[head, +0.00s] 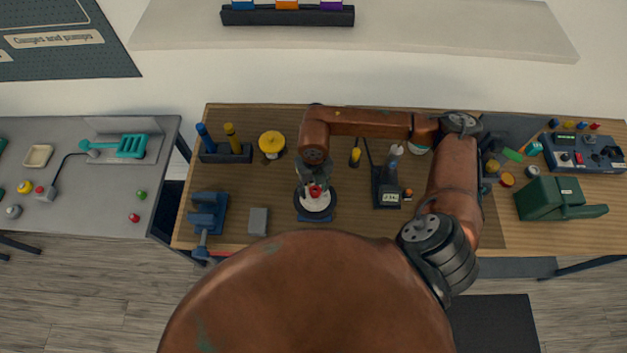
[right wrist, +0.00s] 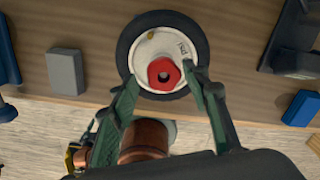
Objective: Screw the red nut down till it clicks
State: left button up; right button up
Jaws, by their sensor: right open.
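The red nut (head: 316,191) is small in the head view, on the white hub (head: 318,205) of a black-rimmed wheel. My right gripper (head: 315,184) reaches down over the nut. In the right wrist view my right gripper (right wrist: 161,79) is open, with one green finger on each side of the nut. I cannot tell whether a fingertip touches it. My left gripper is not in view.
A blue vise (head: 207,212) and a grey block (head: 258,221) stand left of the wheel. A dark stand with a small display (head: 388,190) is close on its right. A yellow-topped piece (head: 271,143) and a tool holder (head: 226,153) are behind left.

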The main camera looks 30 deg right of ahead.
jog(key=shift+f, duration=0.65)
jog(key=shift+c, duration=0.7)
jog(key=shift+a, duration=0.1)
jog(key=c, duration=0.9)
jog(key=m+p, duration=0.1)
jog(key=m, duration=0.4)
jog(key=shift+a+r, duration=0.1)
jog(key=m+p, duration=0.1)
jog(key=m, duration=0.3)
jog(key=shift+s+m, duration=0.1)
jog(key=shift+m, duration=0.2)
jog(key=m+p, duration=0.2)
jog(key=m, duration=0.4)
jog(key=m+p, duration=0.3)
jog(key=m, duration=0.2)
jog(key=shift+r, duration=0.1)
jog(key=shift+m+p, duration=0.3)
jog(key=shift+m, duration=0.3)
